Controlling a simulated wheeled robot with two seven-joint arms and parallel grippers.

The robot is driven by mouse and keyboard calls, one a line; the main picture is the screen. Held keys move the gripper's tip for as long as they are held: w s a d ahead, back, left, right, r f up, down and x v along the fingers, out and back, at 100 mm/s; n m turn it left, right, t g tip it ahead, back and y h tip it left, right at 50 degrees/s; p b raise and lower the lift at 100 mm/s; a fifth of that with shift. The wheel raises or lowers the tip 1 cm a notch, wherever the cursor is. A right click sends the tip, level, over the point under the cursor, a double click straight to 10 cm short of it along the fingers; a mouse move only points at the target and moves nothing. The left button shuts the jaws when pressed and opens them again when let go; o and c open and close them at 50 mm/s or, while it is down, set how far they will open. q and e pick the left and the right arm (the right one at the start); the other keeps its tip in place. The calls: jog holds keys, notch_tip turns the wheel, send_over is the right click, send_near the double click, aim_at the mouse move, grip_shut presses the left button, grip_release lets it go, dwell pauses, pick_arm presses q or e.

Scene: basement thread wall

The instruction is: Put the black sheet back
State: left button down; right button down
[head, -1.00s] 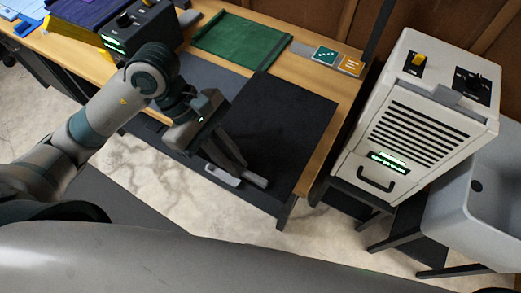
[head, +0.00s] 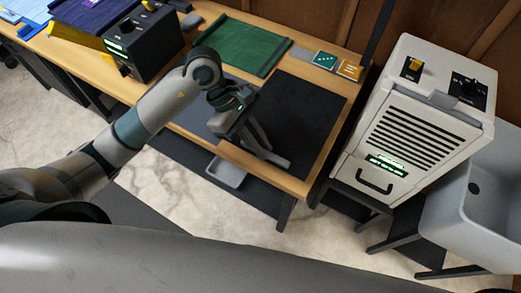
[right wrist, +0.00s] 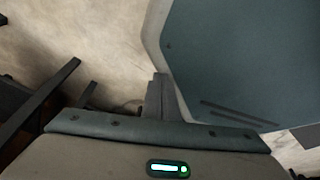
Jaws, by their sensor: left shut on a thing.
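The black sheet (head: 300,112) lies at the right end of the wooden table, in front of the teal and orange cards. A strip of bare wood shows along its front and right sides. My left gripper (head: 277,160) is over the sheet's front-left edge, shut on the sheet; the exact pinch is small and dark. In the right wrist view my right gripper (right wrist: 160,92) has its fingers together with nothing seen between them, above the pale floor.
A green sheet (head: 240,45) lies behind, with a dark grey sheet (head: 198,112) at left. A black box (head: 145,45) stands further left. Teal (head: 325,60) and orange (head: 349,69) cards lie at the back. A white cabinet (head: 415,130) and grey sink (head: 480,195) stand right.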

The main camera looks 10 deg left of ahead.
pick_arm(q)
jog(key=shift+f, duration=0.1)
pick_arm(e)
jog(key=shift+r, duration=0.1)
